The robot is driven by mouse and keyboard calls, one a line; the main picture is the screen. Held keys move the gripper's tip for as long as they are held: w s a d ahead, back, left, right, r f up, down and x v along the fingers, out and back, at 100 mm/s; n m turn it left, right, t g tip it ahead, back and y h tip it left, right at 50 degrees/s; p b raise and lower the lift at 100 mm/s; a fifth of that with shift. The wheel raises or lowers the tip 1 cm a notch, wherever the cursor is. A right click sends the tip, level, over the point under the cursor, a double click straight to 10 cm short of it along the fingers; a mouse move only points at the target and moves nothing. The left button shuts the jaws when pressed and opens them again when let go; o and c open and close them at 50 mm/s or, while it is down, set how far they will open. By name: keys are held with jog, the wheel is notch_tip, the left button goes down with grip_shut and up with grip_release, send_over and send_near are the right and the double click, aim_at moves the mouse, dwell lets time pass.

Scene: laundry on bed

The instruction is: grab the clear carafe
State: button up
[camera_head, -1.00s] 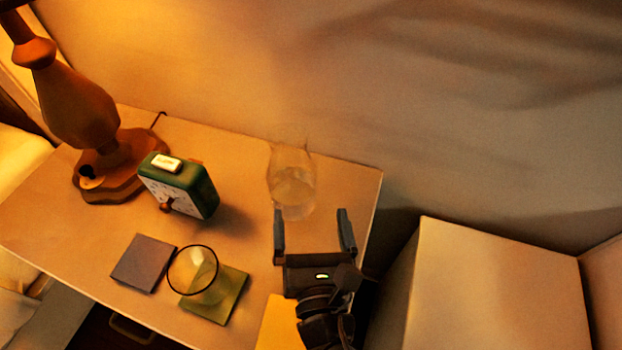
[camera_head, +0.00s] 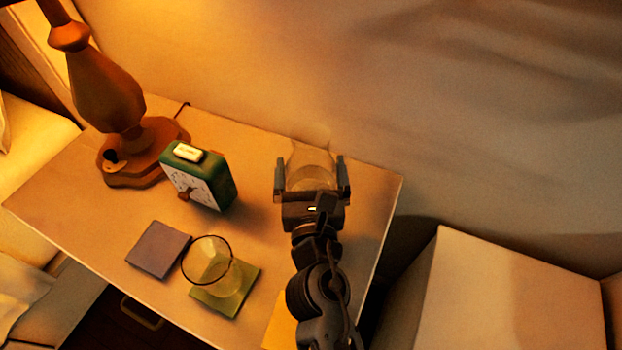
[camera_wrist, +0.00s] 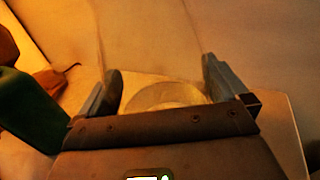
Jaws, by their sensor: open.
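The clear carafe (camera_head: 311,158) stands upright near the back right of the small table. It is see-through, and its lower part is partly hidden behind my gripper in the head view. My gripper (camera_head: 311,172) is open, with one finger on each side of the carafe. In the wrist view the carafe (camera_wrist: 160,92) lies between the two fingers (camera_wrist: 160,84), and its faint outline runs up past the top edge. I cannot tell whether either finger touches it.
A green clock (camera_head: 200,178) and a wooden lamp (camera_head: 108,95) stand left on the table (camera_head: 80,205). A drinking glass (camera_head: 207,262) is on a green coaster (camera_head: 232,296), beside a purple coaster (camera_head: 158,249). A pale box-like block (camera_head: 510,290) stands at right.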

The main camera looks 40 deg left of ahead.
jog(key=shift+c, duration=0.3)
jog(key=c, duration=1.2)
jog(key=shift+r, duration=0.15)
jog(key=shift+c, duration=0.5)
jog(key=shift+r, duration=0.2)
